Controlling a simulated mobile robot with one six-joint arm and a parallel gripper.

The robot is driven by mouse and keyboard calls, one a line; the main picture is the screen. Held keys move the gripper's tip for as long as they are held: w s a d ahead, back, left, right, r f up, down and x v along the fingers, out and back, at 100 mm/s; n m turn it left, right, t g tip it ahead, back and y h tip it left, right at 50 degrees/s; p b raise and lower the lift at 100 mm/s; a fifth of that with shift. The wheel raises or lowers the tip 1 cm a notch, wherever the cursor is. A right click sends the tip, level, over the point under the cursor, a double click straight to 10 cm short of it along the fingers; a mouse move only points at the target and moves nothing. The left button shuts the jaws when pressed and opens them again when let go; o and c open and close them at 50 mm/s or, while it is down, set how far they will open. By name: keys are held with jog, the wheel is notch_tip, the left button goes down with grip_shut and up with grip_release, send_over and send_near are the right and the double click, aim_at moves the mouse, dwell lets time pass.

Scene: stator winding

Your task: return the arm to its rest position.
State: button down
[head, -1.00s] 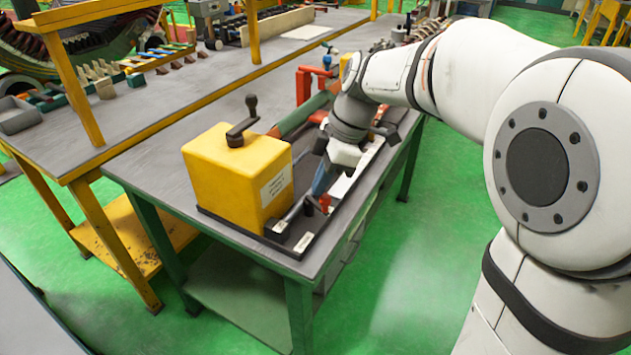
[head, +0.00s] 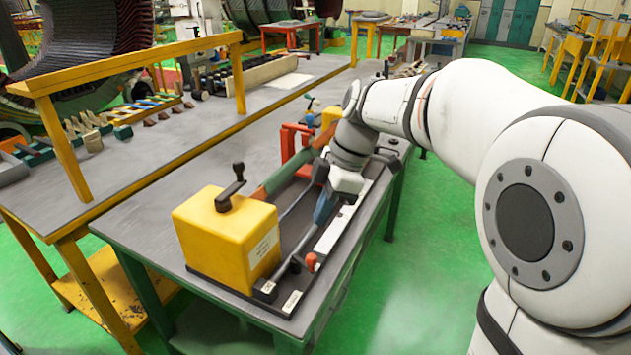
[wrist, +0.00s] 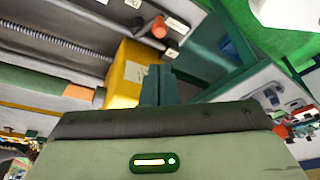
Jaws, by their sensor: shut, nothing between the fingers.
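My white arm reaches in from the right in the head view. My gripper (head: 322,212) hangs over the right side of the winding fixture on the grey table (head: 150,225). Its blue-grey fingers are shut and empty, and they also show in the wrist view (wrist: 158,84). The fingertips are apart from the red-knobbed lever (head: 311,262), which is nearer the camera. The yellow box (head: 225,240) with a black crank on top stands at the near end of the fixture. It shows behind my fingers in the wrist view (wrist: 126,72). Part of the fixture is hidden behind my wrist.
A red clamp-like frame (head: 291,145) stands on the fixture, left of my wrist. A longer bench with a yellow rail (head: 130,67) and several small coloured parts lies to the left. Green floor (head: 420,240) is open to the right of the table.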

jog(key=s+d+f+m+t+h+p, duration=0.1)
jog(key=s+d+f+m+h, duration=0.1)
jog(key=s+d+m, duration=0.3)
jog(key=s+d+f+m+t+h+p, duration=0.1)
jog(key=s+d+f+m, duration=0.3)
jog(key=s+m, duration=0.7)
jog(key=d+m+t+h, duration=0.1)
jog(key=d+m, duration=0.1)
jog(key=m, duration=0.1)
jog(key=shift+d, duration=0.25)
